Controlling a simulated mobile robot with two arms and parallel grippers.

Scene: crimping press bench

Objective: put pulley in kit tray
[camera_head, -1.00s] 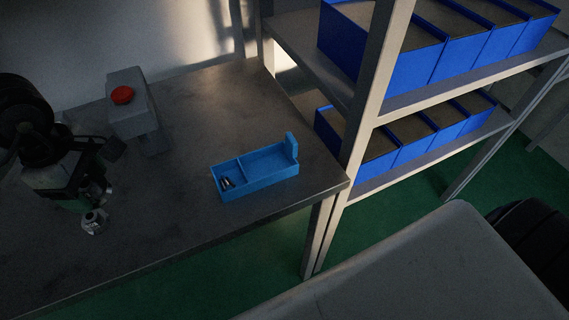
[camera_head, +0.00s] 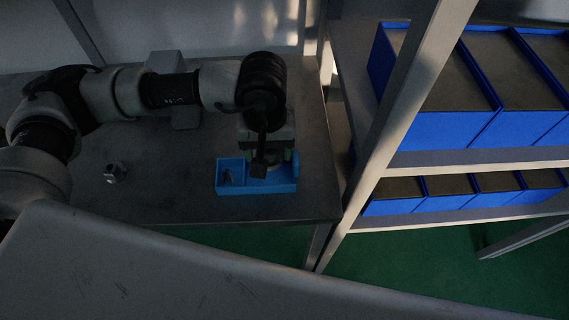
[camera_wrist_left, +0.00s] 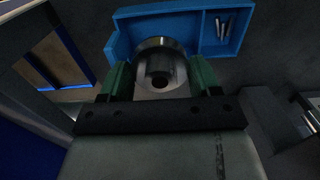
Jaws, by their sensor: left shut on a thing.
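My left gripper (camera_head: 268,165) hangs over the right-hand, larger compartment of the blue kit tray (camera_head: 232,188). In the left wrist view its green fingers (camera_wrist_left: 160,80) are shut on the pulley (camera_wrist_left: 160,52), a round silvery metal part with a dark centre hole. The tray also shows there, behind the pulley (camera_wrist_left: 228,48). I cannot tell whether the pulley touches the tray floor. In the head view the gripper mostly hides the pulley. Small metal pins (camera_wrist_left: 222,27) lie in the tray's smaller compartment. My right gripper is not in view.
A small metal part (camera_head: 115,173) stands on the dark bench (camera_head: 170,205), left of the tray. A grey box (camera_head: 166,62) is behind my arm. A shelf rack with blue bins (camera_head: 440,105) stands to the right. The bench front, left of the tray, is clear.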

